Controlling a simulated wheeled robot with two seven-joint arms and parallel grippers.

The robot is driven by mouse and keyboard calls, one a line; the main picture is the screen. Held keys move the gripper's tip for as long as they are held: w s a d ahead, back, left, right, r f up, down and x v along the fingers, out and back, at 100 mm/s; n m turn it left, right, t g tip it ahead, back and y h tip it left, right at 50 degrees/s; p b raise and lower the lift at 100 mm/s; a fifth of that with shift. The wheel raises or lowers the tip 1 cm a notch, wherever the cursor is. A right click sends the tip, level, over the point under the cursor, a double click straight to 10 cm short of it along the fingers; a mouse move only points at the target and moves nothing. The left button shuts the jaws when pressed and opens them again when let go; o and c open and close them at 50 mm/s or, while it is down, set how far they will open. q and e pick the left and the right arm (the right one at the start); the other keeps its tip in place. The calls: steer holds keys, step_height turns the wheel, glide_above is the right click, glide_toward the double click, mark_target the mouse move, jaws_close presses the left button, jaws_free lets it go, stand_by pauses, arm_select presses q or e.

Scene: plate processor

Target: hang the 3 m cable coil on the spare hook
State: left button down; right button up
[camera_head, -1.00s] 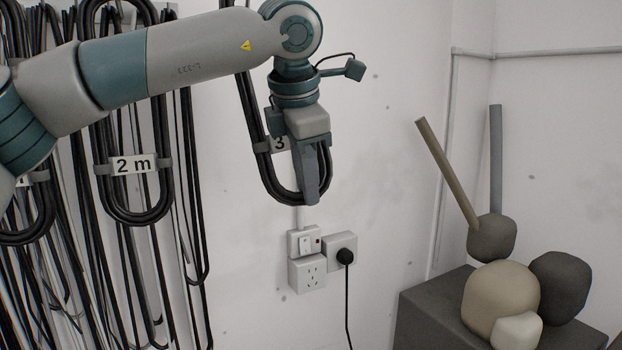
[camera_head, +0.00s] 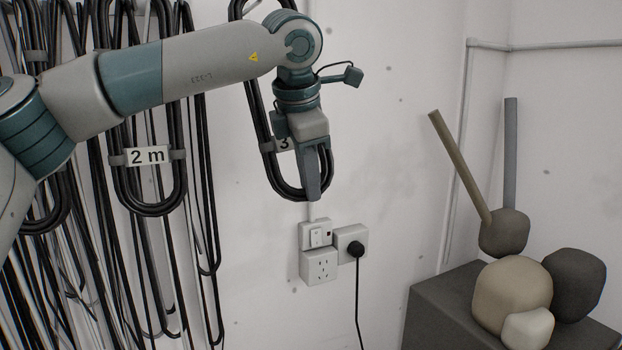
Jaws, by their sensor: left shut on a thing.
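The 3 m cable coil (camera_head: 262,130) is a long black loop with a white label, of which only the "3" shows. My left gripper (camera_head: 314,185) points down and is shut on the coil's right side near its lower end. The gripper and wrist cover part of the label and loop. The coil's upper end runs behind my left forearm to the top of the picture, so what is above it is hidden. The spare hook cannot be made out. My right gripper is not in view.
A 2 m coil (camera_head: 180,185) and many loose cables hang at the left. Wall sockets (camera_head: 319,266) with a black plug (camera_head: 355,249) sit below the gripper. At the right, a dark box (camera_head: 430,305) bears rounded lumps and rods.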

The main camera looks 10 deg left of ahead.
arm_select(q)
steer(key=shift+f, duration=0.15)
stand_by(0.7)
steer(key=c, duration=1.5)
jaws_free()
steer(key=shift+b+v, duration=2.2)
steer(key=shift+v, duration=6.5)
steer(key=shift+s+f, duration=0.1)
